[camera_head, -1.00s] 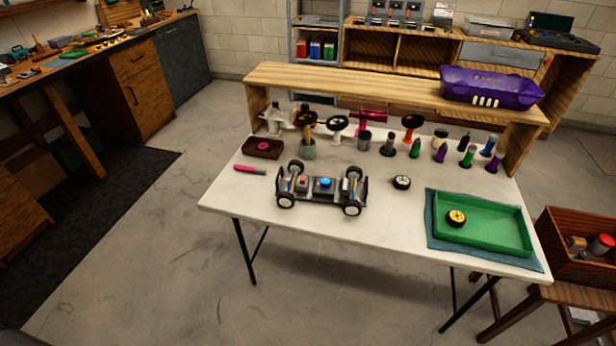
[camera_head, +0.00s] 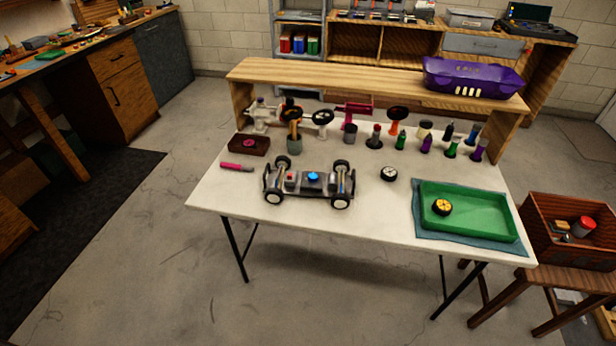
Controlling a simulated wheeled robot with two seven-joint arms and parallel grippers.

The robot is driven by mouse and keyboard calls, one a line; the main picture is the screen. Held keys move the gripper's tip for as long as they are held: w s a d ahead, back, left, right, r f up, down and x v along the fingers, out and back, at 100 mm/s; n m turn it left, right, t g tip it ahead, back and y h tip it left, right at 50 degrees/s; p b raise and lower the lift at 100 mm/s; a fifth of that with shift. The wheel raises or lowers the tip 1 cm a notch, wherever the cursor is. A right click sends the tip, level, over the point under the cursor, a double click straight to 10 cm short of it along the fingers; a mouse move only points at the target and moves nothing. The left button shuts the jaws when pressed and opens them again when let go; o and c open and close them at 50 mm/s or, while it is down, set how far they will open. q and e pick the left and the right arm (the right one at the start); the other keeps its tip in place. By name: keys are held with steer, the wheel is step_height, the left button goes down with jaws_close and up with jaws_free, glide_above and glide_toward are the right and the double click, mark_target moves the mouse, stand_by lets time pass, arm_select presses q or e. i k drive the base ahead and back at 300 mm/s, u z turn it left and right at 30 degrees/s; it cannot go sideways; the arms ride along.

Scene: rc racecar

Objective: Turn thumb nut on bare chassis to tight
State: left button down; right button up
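The bare chassis (camera_head: 308,188) stands on its wheels on the white table, left of the table's middle. It has a black and grey frame, with wheels at both ends. A blue knob-like part (camera_head: 313,177), which looks like the thumb nut, sits on top near its middle. A small red part (camera_head: 291,176) sits to its left on the chassis. How tight the blue part is cannot be told at this size. Neither of my grippers shows in the head view.
The white table (camera_head: 370,222) holds a green tray (camera_head: 480,234) with a yellow-hubbed wheel (camera_head: 442,207), a loose wheel (camera_head: 388,174), a pink-handled tool (camera_head: 237,167) and a brown box (camera_head: 249,143). Several bottles and stands line the back under a wooden shelf (camera_head: 370,81). The front edge is clear.

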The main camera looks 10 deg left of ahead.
mark_target(313, 177)
steer(key=u, duration=2.1)
steer(key=i, duration=1.65)
steer(key=z, duration=4)
